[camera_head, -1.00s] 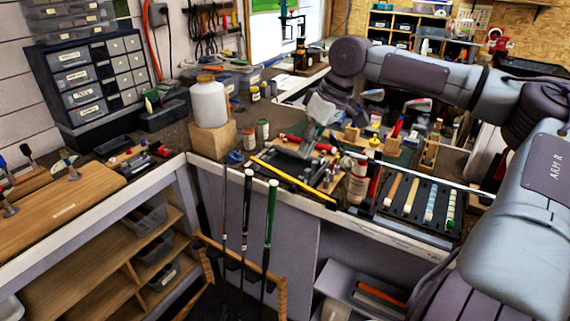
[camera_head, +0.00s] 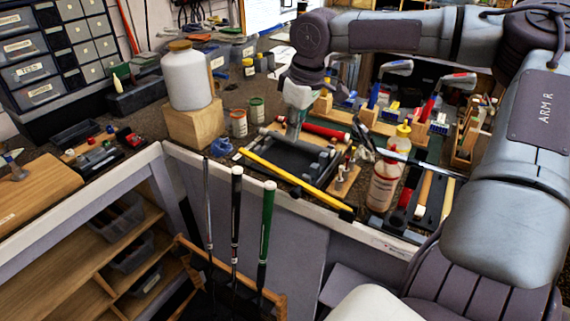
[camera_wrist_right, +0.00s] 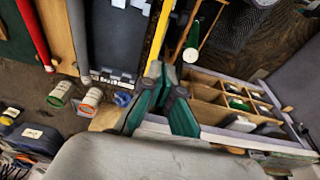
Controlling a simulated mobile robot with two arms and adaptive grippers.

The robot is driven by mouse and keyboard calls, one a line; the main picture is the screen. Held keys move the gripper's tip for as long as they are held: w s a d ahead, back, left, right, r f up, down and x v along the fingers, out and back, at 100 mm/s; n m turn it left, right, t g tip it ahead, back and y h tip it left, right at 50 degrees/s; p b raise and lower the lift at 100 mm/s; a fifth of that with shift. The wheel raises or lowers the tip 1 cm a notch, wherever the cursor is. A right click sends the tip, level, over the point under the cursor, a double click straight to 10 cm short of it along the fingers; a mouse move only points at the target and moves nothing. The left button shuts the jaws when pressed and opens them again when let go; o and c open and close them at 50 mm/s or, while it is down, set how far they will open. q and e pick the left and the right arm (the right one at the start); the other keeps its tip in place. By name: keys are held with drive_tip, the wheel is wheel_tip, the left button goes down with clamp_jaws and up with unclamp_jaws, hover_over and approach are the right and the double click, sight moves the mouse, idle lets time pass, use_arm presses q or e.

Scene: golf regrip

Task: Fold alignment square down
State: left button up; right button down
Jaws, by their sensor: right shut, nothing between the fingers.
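A black board (camera_head: 290,158) lies on the bench with grey bars along its back and right side; it also shows in the wrist view (camera_wrist_right: 118,35). The grey bar (camera_head: 283,139) along its back may be the alignment square, but I cannot tell for sure. A long yellow bar (camera_head: 290,177) runs along the board's front; it also shows in the wrist view (camera_wrist_right: 157,38). My right gripper (camera_head: 294,136) points down over the back of the board, shut and empty. My left gripper is not in view.
Two small cans (camera_head: 239,123) and a white jar on a wooden block (camera_head: 194,127) stand left of the board. Three club grips (camera_head: 235,205) stand upright in front.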

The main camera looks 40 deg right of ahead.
sight(284, 174)
drive_tip(key=f, duration=0.3)
drive_tip(key=w+f, duration=0.1)
drive_tip(key=f, duration=0.3)
drive_tip(key=w+f, duration=0.1)
drive_tip(key=f, duration=0.3)
drive_tip(key=shift+w+a+f+p, duration=0.1)
drive_tip(key=shift+w+f+p, duration=0.1)
drive_tip(key=shift+p, duration=0.15)
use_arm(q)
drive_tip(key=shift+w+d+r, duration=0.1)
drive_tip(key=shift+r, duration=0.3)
use_arm(e)
wheel_tip(284, 174, down, 2)
drive_tip(key=shift+w+a+f+b, duration=0.1)
drive_tip(key=shift+f+b, duration=0.15)
drive_tip(key=shift+b, duration=0.6)
drive_tip(key=shift+w+f, duration=0.1)
drive_tip(key=shift+a, duration=0.1)
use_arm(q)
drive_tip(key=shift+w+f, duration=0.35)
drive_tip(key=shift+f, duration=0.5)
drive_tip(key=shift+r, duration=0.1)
